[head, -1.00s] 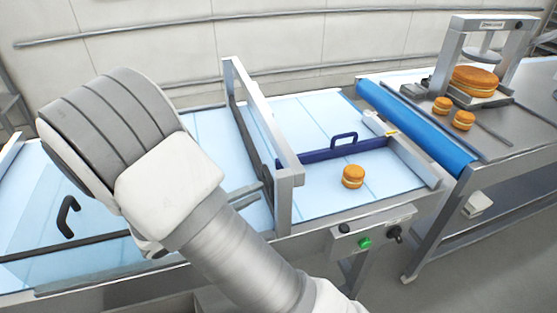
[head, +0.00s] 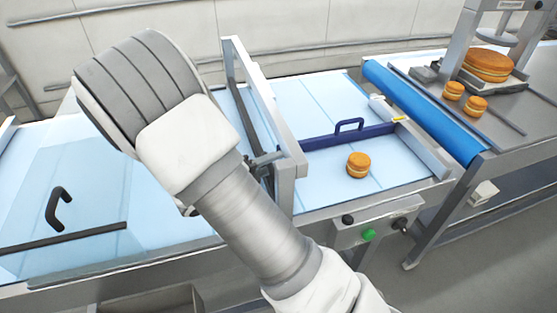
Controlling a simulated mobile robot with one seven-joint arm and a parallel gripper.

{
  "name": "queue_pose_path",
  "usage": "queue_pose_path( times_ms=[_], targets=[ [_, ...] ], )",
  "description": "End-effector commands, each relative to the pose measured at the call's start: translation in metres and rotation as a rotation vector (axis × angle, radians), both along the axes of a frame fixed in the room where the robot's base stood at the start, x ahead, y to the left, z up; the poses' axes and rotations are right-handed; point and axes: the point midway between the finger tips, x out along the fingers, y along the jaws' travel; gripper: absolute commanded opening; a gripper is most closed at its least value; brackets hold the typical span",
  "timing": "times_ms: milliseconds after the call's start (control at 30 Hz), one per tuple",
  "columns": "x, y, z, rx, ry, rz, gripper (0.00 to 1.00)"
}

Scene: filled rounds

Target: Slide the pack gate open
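The blue bar with a raised blue handle, which I take to be the pack gate (head: 322,141), lies across the light-blue belt in the head view, just right of the metal frame. A filled round (head: 358,165) sits on the belt in front of it. My arm reaches up from the bottom and its wrist covers part of the belt left of the frame. A small dark grey piece, seemingly part of my gripper (head: 266,159), shows beside the frame, apart from the gate's handle. The wrist hides the rest of my gripper, so its opening cannot be seen.
An upright metal frame (head: 262,105) stands between my wrist and the blue bar. A clear panel with a black handle (head: 58,208) is at left. A control box (head: 362,233) hangs on the front edge. A blue roller (head: 425,110) and more rounds (head: 476,104) are at right.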

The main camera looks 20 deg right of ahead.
Motion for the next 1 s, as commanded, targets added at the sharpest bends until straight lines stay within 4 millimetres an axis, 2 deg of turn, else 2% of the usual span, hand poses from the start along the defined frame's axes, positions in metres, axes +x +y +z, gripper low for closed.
queue_pose_path(
  times_ms=[367, 533, 1000],
  targets=[
    [0.0024, -0.0057, -0.0013, 0.001, 0.001, 0.001, 0.3],
    [0.0024, -0.0056, -0.0013, 0.001, 0.001, 0.001, 0.0],
    [0.0023, -0.0054, -0.0011, 0.001, 0.0, 0.001, 0.0]
  ],
)
